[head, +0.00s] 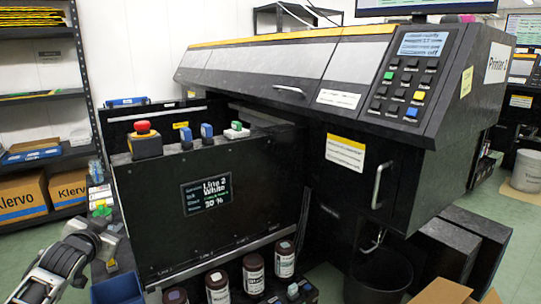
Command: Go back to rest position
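My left arm comes in at the lower left. Its gripper (108,243) is near the front left corner of the ink station (150,215), apart from the bottles; its fingers are too small and dark to read. Several dark ink bottles with white labels stand in a row below the station: one (218,288), another (253,275) and a third (284,259). The station's screen (207,193) reads Line 2, White and a percentage. My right gripper is not in view.
A large black printer (300,75) fills the middle and right. A red button (143,127) sits on the station. A blue bin (117,289) is low at the left, a black bin (378,277) under the printer. An open cardboard box (440,292) is at the bottom right. Shelves stand left.

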